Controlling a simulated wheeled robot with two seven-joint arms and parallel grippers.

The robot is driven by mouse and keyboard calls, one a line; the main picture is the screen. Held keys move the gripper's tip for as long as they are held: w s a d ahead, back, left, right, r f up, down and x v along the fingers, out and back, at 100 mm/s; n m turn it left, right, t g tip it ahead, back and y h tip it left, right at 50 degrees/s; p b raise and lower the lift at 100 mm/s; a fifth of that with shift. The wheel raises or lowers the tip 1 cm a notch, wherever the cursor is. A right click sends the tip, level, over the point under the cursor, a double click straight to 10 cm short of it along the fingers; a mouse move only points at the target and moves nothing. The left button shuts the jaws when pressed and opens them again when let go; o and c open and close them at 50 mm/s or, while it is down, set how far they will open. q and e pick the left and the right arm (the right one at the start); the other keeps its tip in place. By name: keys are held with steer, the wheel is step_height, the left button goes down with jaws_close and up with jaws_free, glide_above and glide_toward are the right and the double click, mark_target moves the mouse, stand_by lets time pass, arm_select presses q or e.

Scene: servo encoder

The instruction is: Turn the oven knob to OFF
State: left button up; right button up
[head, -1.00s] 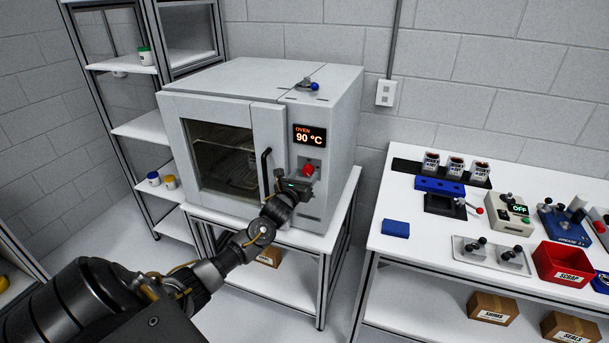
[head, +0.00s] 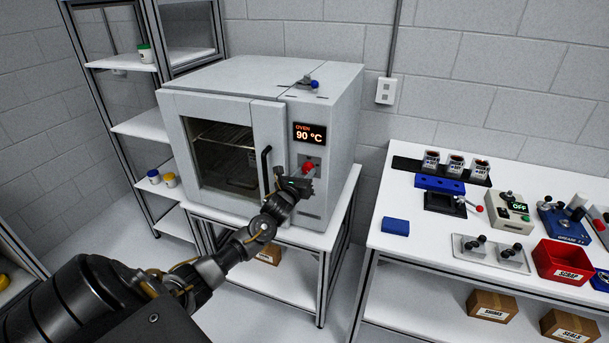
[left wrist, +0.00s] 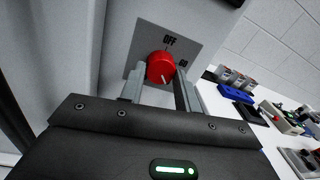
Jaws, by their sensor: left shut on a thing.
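The oven (head: 228,145) stands on a white table, with its display (head: 309,134) reading "OVEN 90 °C". The red oven knob (head: 308,166) is on the front panel below the display. A white mark on the knob points to the lower right in that view. My left gripper (head: 302,178) is at the panel, shut on the knob, with one finger on each side (left wrist: 161,82). My right gripper is not in view.
A vertical door handle (head: 265,172) is just left of my left gripper. A small blue-tipped lever (head: 314,84) sits on the oven top. The workbench (head: 400,265) at right holds a blue block (head: 396,227), a red bin (head: 562,263) and switches. Shelves (head: 145,125) stand left.

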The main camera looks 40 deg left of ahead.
arm_select(q)
steer(key=n, duration=0.6)
steer(key=shift+d, duration=0.1)
steer(key=n, duration=0.8)
steer(key=shift+y, duration=0.4)
steer(key=n, duration=0.3)
steer(key=shift+d+n, duration=0.1)
steer(key=shift+n, duration=0.3)
steer(key=n, duration=0.4)
steer(key=shift+r+y+p, duration=0.15)
steer(key=shift+y+p, duration=0.15)
steer(key=n, duration=0.6)
steer(key=shift+n+p, duration=0.3)
steer(key=shift+p, duration=0.05)
steer(key=o, duration=1)
steer(key=shift+c, duration=0.2)
